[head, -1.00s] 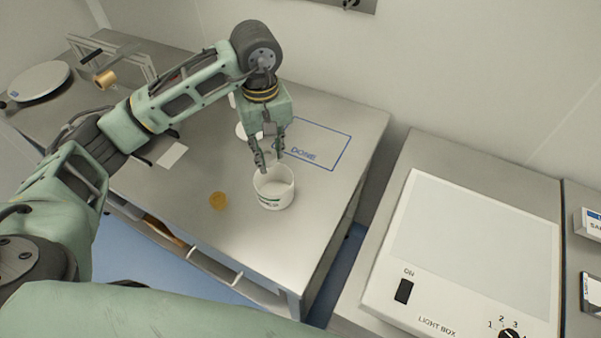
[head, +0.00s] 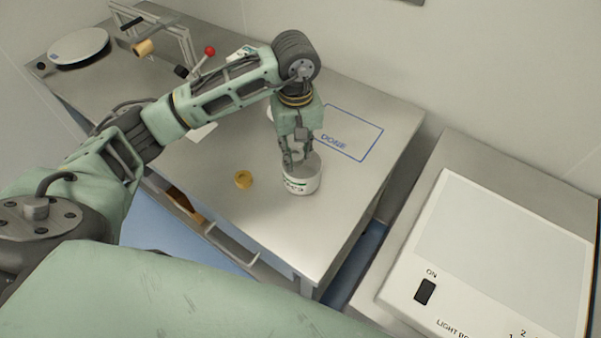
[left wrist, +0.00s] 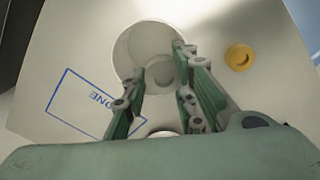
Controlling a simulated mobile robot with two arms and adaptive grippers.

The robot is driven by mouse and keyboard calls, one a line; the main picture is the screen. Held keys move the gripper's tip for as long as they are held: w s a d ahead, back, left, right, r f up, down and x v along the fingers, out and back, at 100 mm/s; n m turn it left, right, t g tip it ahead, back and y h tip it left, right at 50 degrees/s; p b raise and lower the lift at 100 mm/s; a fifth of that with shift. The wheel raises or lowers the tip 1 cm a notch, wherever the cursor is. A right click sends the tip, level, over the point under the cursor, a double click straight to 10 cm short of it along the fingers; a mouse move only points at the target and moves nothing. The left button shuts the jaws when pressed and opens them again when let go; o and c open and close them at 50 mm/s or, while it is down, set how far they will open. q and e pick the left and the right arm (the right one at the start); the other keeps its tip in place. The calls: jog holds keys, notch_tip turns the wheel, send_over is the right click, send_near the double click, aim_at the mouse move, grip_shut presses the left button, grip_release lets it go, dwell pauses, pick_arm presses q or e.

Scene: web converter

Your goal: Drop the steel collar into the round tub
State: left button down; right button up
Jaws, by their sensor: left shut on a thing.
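The round tub (head: 302,186) is white with a dark green band and stands upright on the steel table. Its open mouth also shows in the left wrist view (left wrist: 128,48). My left gripper (head: 298,158) points down at the tub's mouth, its fingertips at the rim or just inside; the exact depth is hard to tell. In the left wrist view, the fingers (left wrist: 160,68) are closed on a pale grey round piece that I take as the steel collar (left wrist: 160,74). It lies over the tub's opening, partly hidden by the fingers. My right gripper is not in view.
A brass-coloured ring (head: 243,179) lies on the table left of the tub. A blue outlined area marked DONE (head: 352,132) is behind the tub. A light box (head: 500,250) stands to the right across a gap. A frame with a roll (head: 143,47) is at the far left.

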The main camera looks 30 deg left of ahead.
pick_arm(q)
jog(key=c, duration=1.7)
grip_release()
jog(key=o, duration=0.4)
jog(key=shift+c, duration=0.2)
jog(key=shift+r, duration=0.4)
notch_tip(320, 180, up, 11)
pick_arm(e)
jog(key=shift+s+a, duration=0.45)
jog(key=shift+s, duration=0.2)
